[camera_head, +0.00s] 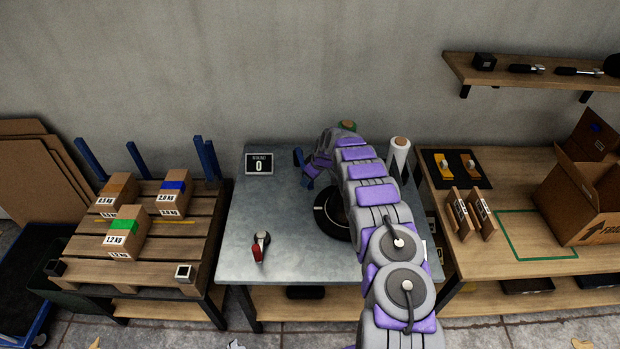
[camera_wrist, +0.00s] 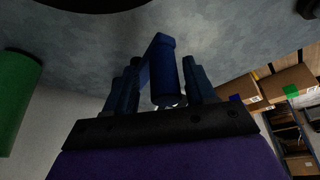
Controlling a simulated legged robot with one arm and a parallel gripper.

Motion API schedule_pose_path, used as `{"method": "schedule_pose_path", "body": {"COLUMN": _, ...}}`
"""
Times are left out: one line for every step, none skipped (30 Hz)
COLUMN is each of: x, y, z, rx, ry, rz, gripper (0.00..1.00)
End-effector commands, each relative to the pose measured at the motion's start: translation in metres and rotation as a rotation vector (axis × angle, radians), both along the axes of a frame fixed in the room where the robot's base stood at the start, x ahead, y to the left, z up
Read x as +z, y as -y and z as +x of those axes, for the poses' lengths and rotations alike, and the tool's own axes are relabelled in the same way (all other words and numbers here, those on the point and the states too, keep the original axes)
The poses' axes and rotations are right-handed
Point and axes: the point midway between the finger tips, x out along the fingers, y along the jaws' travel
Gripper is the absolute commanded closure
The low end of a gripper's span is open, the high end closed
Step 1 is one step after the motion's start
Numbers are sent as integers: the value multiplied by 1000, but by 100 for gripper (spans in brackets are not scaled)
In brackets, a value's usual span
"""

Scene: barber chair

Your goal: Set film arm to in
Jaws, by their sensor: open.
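My gripper (camera_head: 304,169) is over the back left of the grey metal table, left of the black round turntable (camera_head: 331,214). In the wrist view my gripper (camera_wrist: 158,85) is open, with blue fingers on both sides. A dark blue bar with a rounded end (camera_wrist: 163,72) stands between the fingers; it may be part of the film arm, but I cannot tell for sure, nor whether the fingers touch it. A green roll (camera_head: 347,126) stands behind my arm and shows large at the left of the wrist view (camera_wrist: 18,100). My arm hides much of the turntable.
The grey table (camera_head: 290,220) holds a display reading 0 (camera_head: 259,164) and a red-handled tool (camera_head: 260,246). A white roll (camera_head: 398,153) stands at right. A pallet (camera_head: 150,255) with boxes is left; a wooden bench (camera_head: 540,185) is right. The table's front left is mostly clear.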

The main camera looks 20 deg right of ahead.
Motion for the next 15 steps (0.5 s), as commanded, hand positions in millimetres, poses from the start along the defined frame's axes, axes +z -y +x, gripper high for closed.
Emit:
{"method": "schedule_pose_path", "body": {"x": 0, "y": 0, "z": 0, "rx": 0, "ry": 0, "rz": 0, "gripper": 45}}
{"method": "schedule_pose_path", "body": {"x": 1, "y": 0, "z": 0, "rx": 0, "ry": 0, "rz": 0, "gripper": 45}}
{"method": "schedule_pose_path", "body": {"x": 2, "y": 0, "z": 0, "rx": 0, "ry": 0, "rz": 0, "gripper": 45}}
{"method": "schedule_pose_path", "body": {"x": 3, "y": 0, "z": -1, "rx": 1, "ry": 0, "rz": 0, "gripper": 45}}
{"method": "schedule_pose_path", "body": {"x": 5, "y": 0, "z": -1, "rx": 1, "ry": 0, "rz": 0, "gripper": 45}}
{"method": "schedule_pose_path", "body": {"x": 8, "y": 1, "z": -2, "rx": 1, "ry": 0, "rz": 0, "gripper": 45}}
{"method": "schedule_pose_path", "body": {"x": 11, "y": 2, "z": -3, "rx": 1, "ry": 0, "rz": 0, "gripper": 45}}
{"method": "schedule_pose_path", "body": {"x": 15, "y": 3, "z": -4, "rx": 1, "ry": 1, "rz": -1, "gripper": 45}}
{"method": "schedule_pose_path", "body": {"x": 19, "y": 5, "z": -6, "rx": 1, "ry": 0, "rz": -2, "gripper": 45}}
{"method": "schedule_pose_path", "body": {"x": 23, "y": 6, "z": -8, "rx": 1, "ry": 0, "rz": -2, "gripper": 45}}
{"method": "schedule_pose_path", "body": {"x": 27, "y": 7, "z": -9, "rx": 0, "ry": 0, "rz": -1, "gripper": 45}}
{"method": "schedule_pose_path", "body": {"x": 34, "y": 8, "z": -11, "rx": 0, "ry": 1, "rz": -1, "gripper": 45}}
{"method": "schedule_pose_path", "body": {"x": 39, "y": 9, "z": -12, "rx": 0, "ry": 1, "rz": 0, "gripper": 45}}
{"method": "schedule_pose_path", "body": {"x": 44, "y": 10, "z": -13, "rx": 0, "ry": 2, "rz": -1, "gripper": 45}}
{"method": "schedule_pose_path", "body": {"x": 51, "y": 12, "z": -16, "rx": 0, "ry": 1, "rz": -2, "gripper": 45}}
